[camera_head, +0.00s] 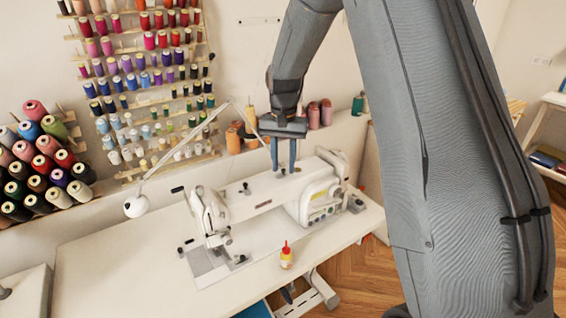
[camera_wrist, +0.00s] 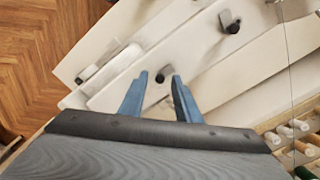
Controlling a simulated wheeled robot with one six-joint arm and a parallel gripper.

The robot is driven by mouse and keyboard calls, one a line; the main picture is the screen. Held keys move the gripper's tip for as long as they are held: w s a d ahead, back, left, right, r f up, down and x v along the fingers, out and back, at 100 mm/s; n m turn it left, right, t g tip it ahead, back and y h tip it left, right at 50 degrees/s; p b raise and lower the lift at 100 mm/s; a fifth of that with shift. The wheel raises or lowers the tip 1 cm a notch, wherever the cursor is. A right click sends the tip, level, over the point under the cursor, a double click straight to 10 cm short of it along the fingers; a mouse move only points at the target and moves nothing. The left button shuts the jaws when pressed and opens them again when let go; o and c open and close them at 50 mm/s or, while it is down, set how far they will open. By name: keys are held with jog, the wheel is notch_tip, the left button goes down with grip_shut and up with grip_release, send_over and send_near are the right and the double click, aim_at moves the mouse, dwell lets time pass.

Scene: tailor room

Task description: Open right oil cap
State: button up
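The white sewing machine (camera_head: 262,200) stands on the white table. My gripper (camera_head: 283,172) points down over the right part of its top, with its two blue fingers apart. In the wrist view, a small round black cap (camera_wrist: 160,77) on the machine's top shows between the open fingertips of my gripper (camera_wrist: 160,82). I cannot tell how far the fingertips are above it. A second black knob-like part (camera_wrist: 231,21) shows further up and right in the wrist view, clear of the fingers.
A small bottle with a red cap (camera_head: 287,256) stands on the table (camera_head: 120,265) in front of the machine. A white lamp (camera_head: 137,206) stands at left. Thread spools on a wall rack (camera_head: 150,90) and a ledge are behind. The table's left front is clear.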

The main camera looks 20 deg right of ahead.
grip_shut()
jog(key=shift+n, duration=0.4)
jog(key=n, duration=1.1)
jog(key=shift+n+p, duration=0.3)
jog(key=shift+n, duration=1.8)
